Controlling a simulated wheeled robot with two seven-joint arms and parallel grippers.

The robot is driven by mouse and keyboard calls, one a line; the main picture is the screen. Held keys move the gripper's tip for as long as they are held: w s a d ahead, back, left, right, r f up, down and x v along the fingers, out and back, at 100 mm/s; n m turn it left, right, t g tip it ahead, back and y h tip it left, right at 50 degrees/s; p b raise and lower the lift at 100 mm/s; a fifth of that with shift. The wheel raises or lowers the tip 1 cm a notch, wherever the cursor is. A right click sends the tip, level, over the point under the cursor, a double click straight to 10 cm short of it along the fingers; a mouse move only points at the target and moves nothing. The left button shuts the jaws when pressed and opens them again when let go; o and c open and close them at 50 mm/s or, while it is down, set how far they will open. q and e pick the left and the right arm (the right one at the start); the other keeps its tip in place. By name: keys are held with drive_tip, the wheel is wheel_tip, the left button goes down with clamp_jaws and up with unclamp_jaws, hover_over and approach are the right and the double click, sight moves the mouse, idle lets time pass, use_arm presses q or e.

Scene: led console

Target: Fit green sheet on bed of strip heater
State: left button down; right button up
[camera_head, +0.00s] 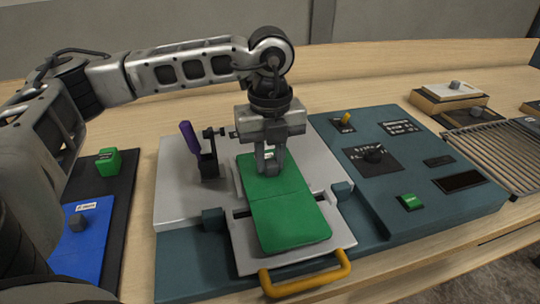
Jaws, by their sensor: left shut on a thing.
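The green sheet (290,221) lies flat over the light grey bed (245,258) of the strip heater, lengthwise from back to front, and seems to rest on it. A faint crease line crosses its middle. My left gripper (269,170) points down at the sheet's far end, its fingers shut on a part there. The held part is mostly hidden between the fingers. Whether the sheet sits fully down on the bed cannot be told. The heater (180,245) has a yellow-orange front handle (308,278) and a purple-handled lever (190,137) to the left. My right gripper is not in view.
A blue sheet (88,240) and a green block (108,162) lie on a dark board at left. A wire rack (495,150) is at right.

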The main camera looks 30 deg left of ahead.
use_arm(q)
drive_tip(key=shift+f+b, duration=0.6)
drive_tip(key=shift+f, duration=0.05)
idle(0.4)
drive_tip(key=c, duration=1.2)
unclamp_jaws()
drive_tip(key=shift+o, duration=0.2)
wheel_tip(320, 180, up, 16)
drive_tip(key=shift+p, duration=0.35)
